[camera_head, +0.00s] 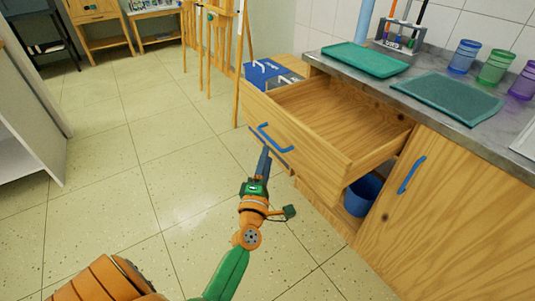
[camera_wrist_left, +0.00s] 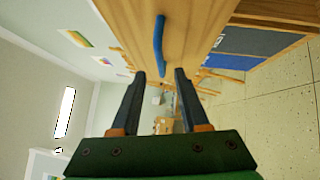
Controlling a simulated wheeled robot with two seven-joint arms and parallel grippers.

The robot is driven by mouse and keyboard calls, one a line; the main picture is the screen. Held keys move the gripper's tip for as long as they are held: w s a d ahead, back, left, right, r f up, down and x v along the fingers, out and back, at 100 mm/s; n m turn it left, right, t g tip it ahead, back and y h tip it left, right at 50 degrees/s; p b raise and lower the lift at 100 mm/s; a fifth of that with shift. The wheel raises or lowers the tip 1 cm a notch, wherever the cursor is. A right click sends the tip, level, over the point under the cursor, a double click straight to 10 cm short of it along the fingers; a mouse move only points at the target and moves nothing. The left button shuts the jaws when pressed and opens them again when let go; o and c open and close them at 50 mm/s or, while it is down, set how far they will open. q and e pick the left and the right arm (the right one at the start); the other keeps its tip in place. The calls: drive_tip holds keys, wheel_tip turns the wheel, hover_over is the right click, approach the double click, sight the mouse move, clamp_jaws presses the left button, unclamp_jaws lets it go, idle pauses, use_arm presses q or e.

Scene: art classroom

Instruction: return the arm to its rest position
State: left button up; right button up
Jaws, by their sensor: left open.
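My left arm reaches up from the bottom of the head view. Its gripper (camera_head: 265,155) is close in front of the pulled-out wooden drawer (camera_head: 310,125), by the drawer's blue handle (camera_head: 276,138). In the left wrist view the two dark fingers of the left gripper (camera_wrist_left: 155,88) stand apart with nothing between them. The blue handle (camera_wrist_left: 159,42) shows beyond the fingertips there, apart from them. The drawer looks empty inside. My right gripper is in neither view.
A blue bin (camera_head: 363,196) sits in the open space below the drawer. Easels stand behind. The tiled floor (camera_head: 110,200) to the left is clear.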

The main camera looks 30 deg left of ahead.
use_arm(q)
drive_tip(key=shift+f, duration=0.1)
drive_tip(key=s+d+f+m+g+h, duration=0.1)
drive_tip(key=d+f+m+g+h, duration=0.15)
drive_tip(key=f+m, duration=0.4)
drive_tip(key=s+d+f+m+g+h, duration=0.1)
drive_tip(key=d+f+m+h, duration=0.25)
drive_tip(key=f, duration=0.55)
drive_tip(key=s+d+f+m+g+h, duration=0.1)
drive_tip(key=s+d+f+m+g, duration=0.4)
drive_tip(key=s+f, duration=0.55)
drive_tip(key=s+d+f+m+g+h, duration=0.1)
drive_tip(key=s+f+m+g, duration=0.4)
drive_tip(key=s+f, duration=0.55)
drive_tip(key=s+a+f+m+g, duration=0.1)
drive_tip(key=s+f+m+g, duration=0.15)
drive_tip(key=s, duration=0.45)
drive_tip(key=s+a+f+m+g, duration=0.1)
drive_tip(key=s+f+m, duration=0.1)
drive_tip(key=s+m, duration=0.35)
wheel_tip(320, 180, up, 21)
drive_tip(key=s+n+p, duration=0.1)
drive_tip(key=s+p, duration=0.1)
drive_tip(key=p, duration=1.9)
drive_tip(key=shift+s, duration=0.25)
